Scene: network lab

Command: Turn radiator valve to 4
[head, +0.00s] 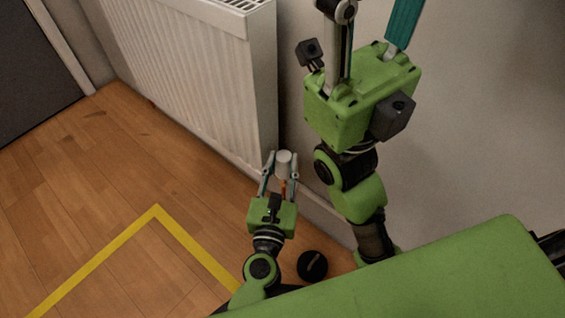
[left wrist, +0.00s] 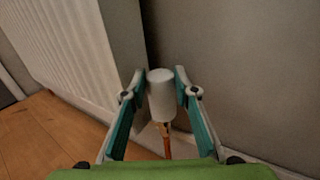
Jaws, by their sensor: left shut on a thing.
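The radiator valve is a pale grey-white cylindrical knob (head: 284,163) on a copper pipe, low by the radiator's right end. It stands upright in the left wrist view (left wrist: 161,94), where I cannot make out any numbers on it. My left gripper (head: 281,165) is shut on the knob, one finger on each side; its fingers also show in the left wrist view (left wrist: 160,88). My right gripper (head: 372,12) is raised in front of the wall, away from the valve. Its fingers stand wide apart, and their tips are cut off by the top edge.
A white panel radiator (head: 190,75) hangs on the wall left of the valve. The wall (head: 480,110) is bare on the right. Yellow tape (head: 110,245) marks the wooden floor (head: 90,180), which is clear. A dark door (head: 35,70) is at far left.

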